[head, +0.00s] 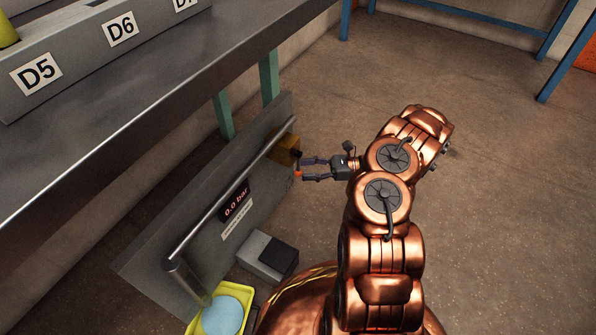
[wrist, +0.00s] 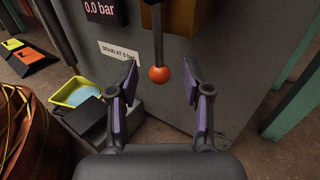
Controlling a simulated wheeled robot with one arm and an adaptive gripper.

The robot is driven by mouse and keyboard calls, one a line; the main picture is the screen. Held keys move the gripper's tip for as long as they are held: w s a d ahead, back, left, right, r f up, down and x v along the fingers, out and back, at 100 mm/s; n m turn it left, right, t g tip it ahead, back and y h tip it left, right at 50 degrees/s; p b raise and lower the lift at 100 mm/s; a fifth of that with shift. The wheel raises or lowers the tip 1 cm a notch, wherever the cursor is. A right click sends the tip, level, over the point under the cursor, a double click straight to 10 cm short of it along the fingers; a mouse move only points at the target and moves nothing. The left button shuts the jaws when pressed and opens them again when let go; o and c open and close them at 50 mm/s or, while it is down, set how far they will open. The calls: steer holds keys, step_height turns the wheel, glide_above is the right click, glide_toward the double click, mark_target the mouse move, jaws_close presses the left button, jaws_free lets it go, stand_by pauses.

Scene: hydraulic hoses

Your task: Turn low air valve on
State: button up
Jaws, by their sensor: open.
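The valve shows in the wrist view as a grey metal lever with an orange ball knob (wrist: 159,74), hanging down from a brown-yellow valve body (wrist: 186,16) on a grey panel. In the head view the yellow valve body (head: 284,149) sits at the far end of a metal pipe, with the orange knob (head: 298,174) below it. My gripper (head: 301,168) is open in front of the panel. In the wrist view its purple-padded fingers (wrist: 162,82) stand on either side of the knob, apart from it. A display (head: 236,203) reads 0.0 bar.
A label (wrist: 119,52) about draining is on the panel (head: 150,262). A yellow tray (head: 196,325) with a pale blue disc and a grey box (head: 256,250) lie below the panel. A workbench (head: 150,85) stands above at left.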

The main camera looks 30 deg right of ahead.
mark_target(300, 170)
steer(key=shift+b+x, duration=0.45)
steer(key=shift+x, duration=1.25)
steer(key=shift+c, duration=0.2)
jaws_close()
